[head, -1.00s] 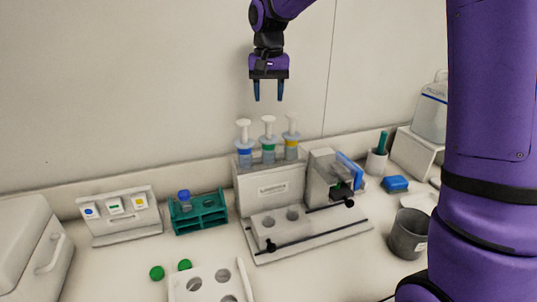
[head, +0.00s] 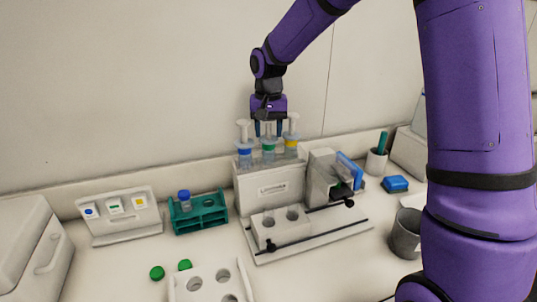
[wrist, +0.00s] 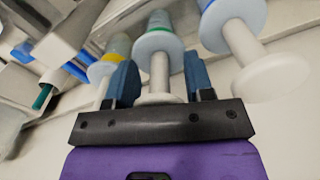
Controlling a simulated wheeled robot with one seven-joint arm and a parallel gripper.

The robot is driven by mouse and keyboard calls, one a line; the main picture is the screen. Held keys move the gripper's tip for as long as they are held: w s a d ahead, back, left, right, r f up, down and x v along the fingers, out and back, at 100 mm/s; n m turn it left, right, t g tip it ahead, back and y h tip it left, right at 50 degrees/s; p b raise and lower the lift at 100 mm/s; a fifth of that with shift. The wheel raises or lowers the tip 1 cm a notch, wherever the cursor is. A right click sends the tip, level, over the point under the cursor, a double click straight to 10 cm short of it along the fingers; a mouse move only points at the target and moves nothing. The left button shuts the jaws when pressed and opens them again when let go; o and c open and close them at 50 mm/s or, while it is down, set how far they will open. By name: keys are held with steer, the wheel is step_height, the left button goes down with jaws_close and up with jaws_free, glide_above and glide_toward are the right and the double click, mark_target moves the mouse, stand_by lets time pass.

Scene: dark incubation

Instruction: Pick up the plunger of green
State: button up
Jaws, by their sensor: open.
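Three syringes with white plungers stand upright in a row in a white holder (head: 272,188), with blue, green and yellow bands. The green-banded syringe (head: 268,153) is the middle one, and its plunger (wrist: 159,75) shows in the wrist view between my fingers. My gripper (head: 268,128) is open, pointing down, with one finger on each side of that plunger. I see no clear contact. The plunger's top is partly hidden by the gripper's black base in the wrist view. The blue-banded syringe (head: 244,154) and the yellow-banded syringe (head: 291,146) stand close on either side.
A white block with holes (head: 280,230) stands before the holder. A teal rack (head: 200,215) with a blue-capped tube and a panel with colored labels (head: 118,214) are left. Green caps (head: 157,272) lie in front. A grey cup (head: 406,234) is right.

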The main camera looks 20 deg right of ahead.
steer(key=c, duration=0.8)
